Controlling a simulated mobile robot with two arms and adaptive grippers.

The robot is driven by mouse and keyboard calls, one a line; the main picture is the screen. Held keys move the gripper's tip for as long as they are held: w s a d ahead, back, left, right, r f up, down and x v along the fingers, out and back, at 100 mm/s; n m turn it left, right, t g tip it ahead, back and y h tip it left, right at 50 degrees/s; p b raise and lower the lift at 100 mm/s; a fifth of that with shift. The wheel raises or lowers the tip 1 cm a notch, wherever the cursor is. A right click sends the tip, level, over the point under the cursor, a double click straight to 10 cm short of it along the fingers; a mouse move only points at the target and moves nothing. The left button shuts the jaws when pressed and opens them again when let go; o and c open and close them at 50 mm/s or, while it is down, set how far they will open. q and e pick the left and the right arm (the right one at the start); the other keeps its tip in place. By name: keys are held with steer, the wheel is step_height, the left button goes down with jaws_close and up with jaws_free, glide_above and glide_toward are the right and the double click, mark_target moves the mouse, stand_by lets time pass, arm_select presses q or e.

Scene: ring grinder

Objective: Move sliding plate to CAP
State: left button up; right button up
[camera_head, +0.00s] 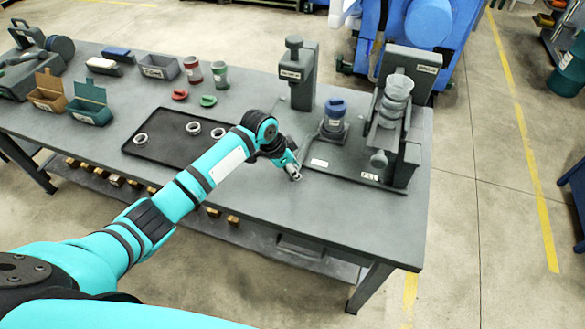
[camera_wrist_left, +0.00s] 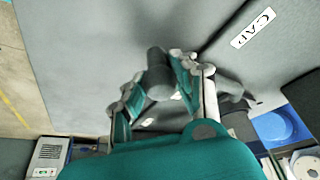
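In the head view my left gripper (camera_head: 292,172) is low at the front left edge of the machine base (camera_head: 345,172). In the left wrist view its fingers (camera_wrist_left: 160,82) are closed around a dark grey cylindrical knob (camera_wrist_left: 158,62). The knob's join to the sliding plate is hidden. The CAP label (camera_wrist_left: 252,28) shows on the grey surface beyond; a white label (camera_head: 319,162) on the base is too small to read in the head view. My right gripper is not in view.
A dark tray (camera_head: 160,152) with several metal rings lies left of my left arm. Bins, red and green cups and two small lids (camera_head: 180,95) stand farther back. The table's front edge (camera_head: 330,252) is close, with bare tabletop before the base.

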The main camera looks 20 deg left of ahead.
arm_select(q)
jaws_close()
steer(key=a, duration=1.3)
steer(key=shift+w+f, duration=0.1)
steer(key=shift+w, duration=0.1)
steer(key=shift+a+b, duration=0.3)
steer(key=shift+a, duration=0.2)
steer(key=shift+w+r, duration=0.1)
steer(key=shift+r, duration=0.1)
steer(key=o, duration=0.8)
jaws_free()
steer(key=shift+a+f, duration=0.1)
steer(key=v, duration=1.2)
